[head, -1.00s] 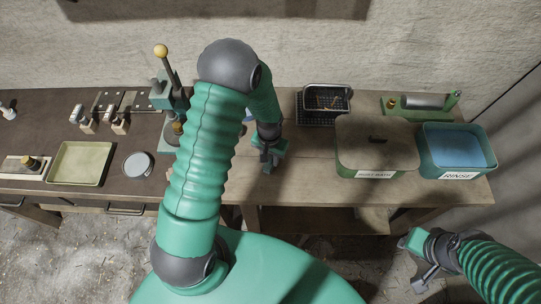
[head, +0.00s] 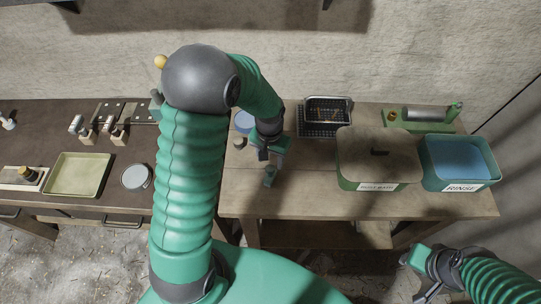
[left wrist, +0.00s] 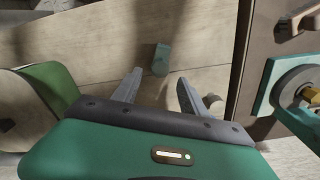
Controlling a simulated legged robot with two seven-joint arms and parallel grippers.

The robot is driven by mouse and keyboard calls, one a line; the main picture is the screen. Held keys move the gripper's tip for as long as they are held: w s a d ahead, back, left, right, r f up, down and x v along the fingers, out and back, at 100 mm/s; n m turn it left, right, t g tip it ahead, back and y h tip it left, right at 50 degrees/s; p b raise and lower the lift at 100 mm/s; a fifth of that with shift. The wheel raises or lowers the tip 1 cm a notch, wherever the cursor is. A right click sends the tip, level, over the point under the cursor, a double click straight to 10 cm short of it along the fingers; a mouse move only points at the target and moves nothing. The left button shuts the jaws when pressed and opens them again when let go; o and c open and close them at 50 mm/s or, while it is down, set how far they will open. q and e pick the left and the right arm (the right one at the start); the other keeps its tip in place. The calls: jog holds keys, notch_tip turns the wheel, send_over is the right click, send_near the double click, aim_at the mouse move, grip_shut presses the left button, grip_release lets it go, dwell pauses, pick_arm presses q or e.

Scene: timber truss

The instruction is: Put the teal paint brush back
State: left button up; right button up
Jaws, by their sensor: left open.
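A small teal piece (head: 270,176), seemingly the paint brush, is on the bare wooden bench near its front edge. Its bristles cannot be made out. It also shows in the left wrist view (left wrist: 161,60), beyond the fingertips. My left gripper (head: 268,152) is just behind it in the head view, open and empty. In the left wrist view the two grey fingers (left wrist: 160,82) are spread, with a gap between them and the teal piece. My right gripper (head: 428,276) hangs in front of the bench at lower right; its jaw opening is unclear.
A lidded tub (head: 378,172) and a blue-filled RINSE tub (head: 461,187) stand on the right. A black wire basket (head: 328,110) and a roller on a green base (head: 423,115) are behind. A pale tray (head: 78,176) and a round tin (head: 135,177) sit left.

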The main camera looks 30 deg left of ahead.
pick_arm(q)
jog(key=r, duration=0.4)
jog(key=shift+s+d, duration=0.35)
jog(key=shift+d, duration=0.05)
jog(key=s+d+r+m+t, duration=0.2)
jog(key=s+d+r, duration=0.1)
jog(key=s+d, duration=0.5)
jog(key=f+b, duration=0.1)
jog(key=a+f+b, duration=0.1)
jog(key=f+b, duration=0.3)
jog(key=shift+s+a, duration=0.2)
jog(key=shift+s, duration=0.1)
jog(key=shift+s, duration=0.1)
jog(key=shift+d, duration=0.15)
